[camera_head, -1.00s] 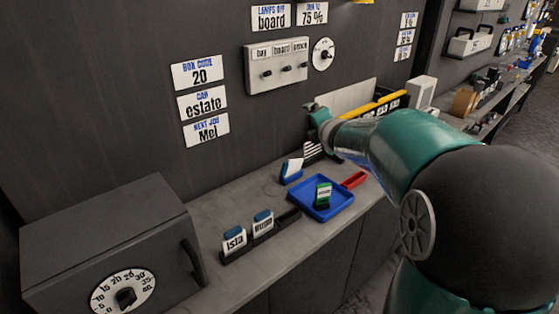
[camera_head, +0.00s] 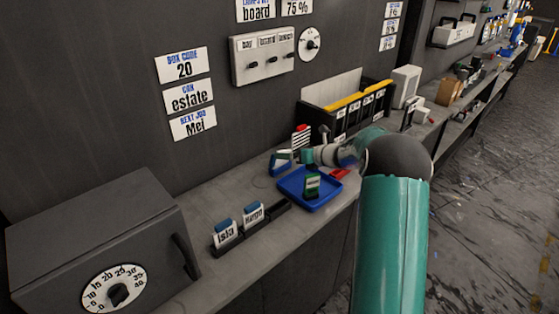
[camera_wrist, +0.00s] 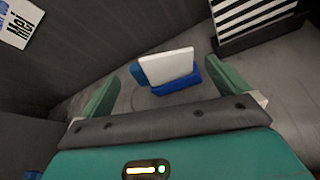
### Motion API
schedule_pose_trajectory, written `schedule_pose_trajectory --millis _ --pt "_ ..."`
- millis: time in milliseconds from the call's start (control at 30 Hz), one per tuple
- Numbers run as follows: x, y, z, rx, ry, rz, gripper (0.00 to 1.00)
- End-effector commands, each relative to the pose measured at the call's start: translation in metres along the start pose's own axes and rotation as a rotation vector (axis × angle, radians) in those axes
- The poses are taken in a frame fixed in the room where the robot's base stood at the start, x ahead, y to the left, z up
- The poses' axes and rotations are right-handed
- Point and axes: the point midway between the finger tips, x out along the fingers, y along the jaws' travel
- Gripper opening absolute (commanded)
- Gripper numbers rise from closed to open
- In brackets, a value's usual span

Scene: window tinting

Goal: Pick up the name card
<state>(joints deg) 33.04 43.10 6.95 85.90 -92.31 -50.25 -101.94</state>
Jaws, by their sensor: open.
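A white card (camera_wrist: 168,66) with its back to the wrist camera stands tilted in a blue holder (camera_wrist: 178,84). No writing on it can be read. My gripper (camera_wrist: 172,72) is open, with one green finger on each side of the card and holder in that view. In the head view my gripper (camera_head: 296,156) is at the blue holder (camera_head: 279,166), partly hiding the card. Two other name cards, one reading "Isla" (camera_head: 225,234) and one less legible (camera_head: 253,214), stand in a black rack.
A blue tray (camera_head: 326,199) holding a green-and-white card (camera_head: 312,184) lies just in front. A black-and-white striped block (camera_wrist: 250,20) stands behind right. A dark box with a dial (camera_head: 95,245) fills the bench's left end.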

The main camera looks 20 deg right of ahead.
Motion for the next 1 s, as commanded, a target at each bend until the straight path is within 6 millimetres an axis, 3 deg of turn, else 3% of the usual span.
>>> schedule_pose_trajectory --millis 600,867,1000 --pt "0.073 0.000 0.001 0.001 -0.001 -0.001 1.00" --pt "0.076 0.000 0.002 0.002 -0.002 -0.003 1.00" --pt "0.075 0.000 0.002 0.002 -0.002 -0.003 0.74"
